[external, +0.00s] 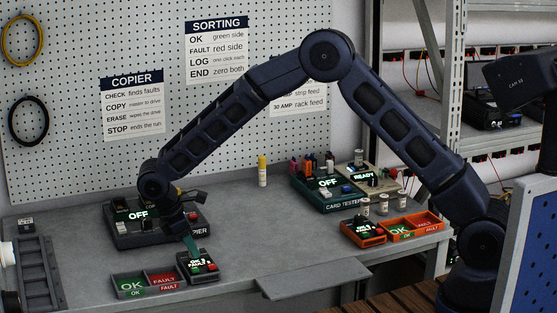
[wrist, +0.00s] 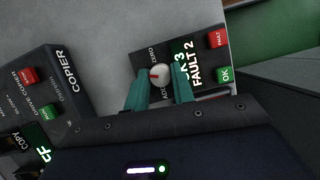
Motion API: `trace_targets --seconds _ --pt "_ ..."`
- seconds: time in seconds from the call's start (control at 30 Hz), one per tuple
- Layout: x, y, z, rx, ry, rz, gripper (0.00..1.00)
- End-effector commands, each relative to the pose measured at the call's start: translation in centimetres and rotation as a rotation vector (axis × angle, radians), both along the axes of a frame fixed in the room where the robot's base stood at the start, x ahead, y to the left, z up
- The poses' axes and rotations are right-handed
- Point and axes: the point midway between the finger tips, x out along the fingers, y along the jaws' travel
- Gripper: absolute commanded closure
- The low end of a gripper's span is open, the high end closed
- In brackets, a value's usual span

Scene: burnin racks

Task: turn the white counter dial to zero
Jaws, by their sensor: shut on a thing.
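The white counter dial (wrist: 159,76) sits on a small dark counter box (wrist: 142,52) in the wrist view, with a red mark on its left side and the word ZERO printed by it. The box's lit display reads FAULT 2, with a 3 on the partly hidden line above. My gripper (wrist: 160,84) has its teal fingers on either side of the dial, closed on it. In the external view the gripper (external: 191,243) reaches down to the counter box (external: 203,266) at the front of the bench; the dial is hidden there.
A sorting tray (external: 127,288) with green OK and red FAULT sections stands left of the counter box. The dark copier (external: 130,236) is close behind. An orange tray (external: 415,226) with a similar counter box (external: 362,233) stands at the right. The bench middle is clear.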

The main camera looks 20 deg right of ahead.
Motion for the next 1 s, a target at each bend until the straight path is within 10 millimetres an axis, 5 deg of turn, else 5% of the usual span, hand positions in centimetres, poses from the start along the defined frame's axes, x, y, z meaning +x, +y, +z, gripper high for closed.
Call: trace_targets --seconds 0.8,0.83,0.93,1.0 --pt "0.12 0.08 0.05 0.003 -0.001 -0.12 0.98" --pt "0.12 0.08 0.05 0.003 -0.001 -0.12 0.72" --pt "0.11 0.06 0.04 0.002 -0.001 -0.119 0.54" --pt "0.1 0.05 0.03 0.002 -0.001 -0.119 0.54"
